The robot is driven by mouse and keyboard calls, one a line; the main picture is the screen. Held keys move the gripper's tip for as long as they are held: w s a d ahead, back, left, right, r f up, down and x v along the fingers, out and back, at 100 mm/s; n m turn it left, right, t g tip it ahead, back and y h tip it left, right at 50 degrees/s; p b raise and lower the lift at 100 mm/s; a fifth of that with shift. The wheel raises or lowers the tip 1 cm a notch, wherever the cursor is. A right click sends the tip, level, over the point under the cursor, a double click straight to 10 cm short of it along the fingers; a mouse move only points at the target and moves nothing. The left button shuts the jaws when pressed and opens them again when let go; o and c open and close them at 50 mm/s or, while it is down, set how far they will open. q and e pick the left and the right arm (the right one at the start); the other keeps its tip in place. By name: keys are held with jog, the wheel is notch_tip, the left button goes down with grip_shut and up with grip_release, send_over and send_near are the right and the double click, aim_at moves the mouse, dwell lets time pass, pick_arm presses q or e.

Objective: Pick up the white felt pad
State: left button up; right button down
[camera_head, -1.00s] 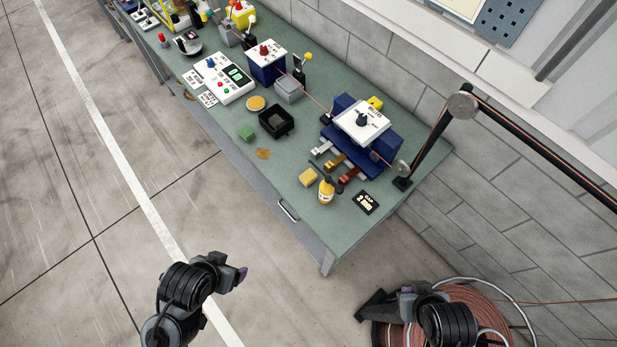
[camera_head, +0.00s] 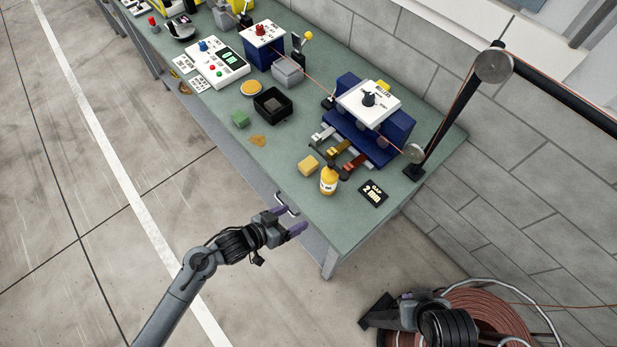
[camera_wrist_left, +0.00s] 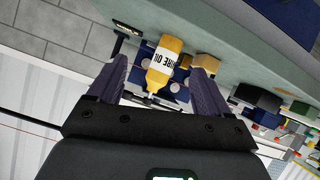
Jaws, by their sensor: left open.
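I cannot pick out a white felt pad for certain. A small white piece (camera_head: 323,135) sits at the front of the blue machine (camera_head: 365,142), beside a yellow piece (camera_head: 338,149) and a red piece (camera_head: 353,163). Whether it is felt I cannot tell. My left gripper (camera_head: 291,220) is open and empty, off the front edge of the bench by the drawer handle. In the left wrist view a yellow oil bottle (camera_wrist_left: 163,68) appears between its spread fingers, farther off. My right gripper (camera_head: 372,312) is low by the cable coil; its jaws are unclear.
A copper coil (camera_head: 490,320) lies lower right.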

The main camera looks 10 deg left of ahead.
pick_arm(q)
jog(key=w+a+f+m+b, duration=0.1)
jog(key=w+a+f+b, duration=0.1)
jog(key=w+f+b, duration=0.15)
jog(key=w+a+f+m+b, duration=0.1)
jog(key=w+a+f+b, duration=0.15)
jog(key=w, duration=0.25)
jog(key=t+b, duration=0.1)
jog(key=b, duration=0.2)
send_near(305, 166)
jog(key=shift+w+d+f, duration=0.1)
jog(key=shift+d+f, duration=0.1)
jog(key=shift+f, duration=0.35)
jog(key=x, duration=0.4)
jog(key=shift+w+d+r+b, duration=0.15)
jog(key=shift+w+r+b, duration=0.05)
jog(key=shift+r+b, duration=0.1)
jog(key=shift+b+x, duration=0.4)
jog(key=shift+x, duration=2.6)
pick_arm(e)
notch_tip(305, 166, down, 13)
jog(key=shift+r, duration=0.15)
pick_arm(q)
jog(key=shift+c, duration=0.2)
jog(key=shift+r, duration=0.1)
jog(key=c, duration=1)
